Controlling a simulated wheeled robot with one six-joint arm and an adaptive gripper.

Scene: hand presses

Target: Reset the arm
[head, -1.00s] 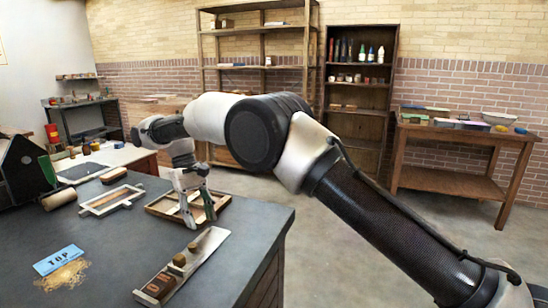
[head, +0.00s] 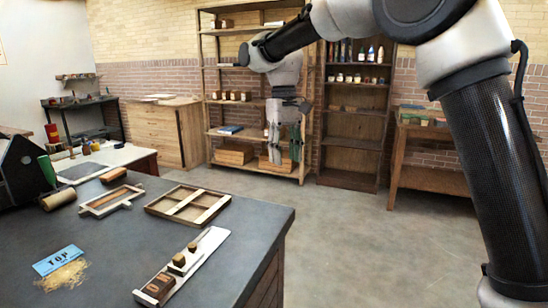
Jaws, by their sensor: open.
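My gripper (head: 284,146) hangs pointing down at the upper middle of the head view, with its two fingers apart and nothing between them. It is beyond the far right edge of the dark table, over the open floor, in front of the wooden shelf. My arm rises from the lower right, bends at the top right and reaches left to the gripper. A wooden frame with crossbars (head: 171,198) lies flat on the table's far right part, clear of the gripper.
The dark table (head: 130,244) holds a smaller frame (head: 111,199), a wooden strip with blocks (head: 205,251), a blue TOP card (head: 58,260) and a roller (head: 58,195). A tall shelf (head: 227,104) stands behind the gripper. The floor (head: 345,235) right of the table is clear.

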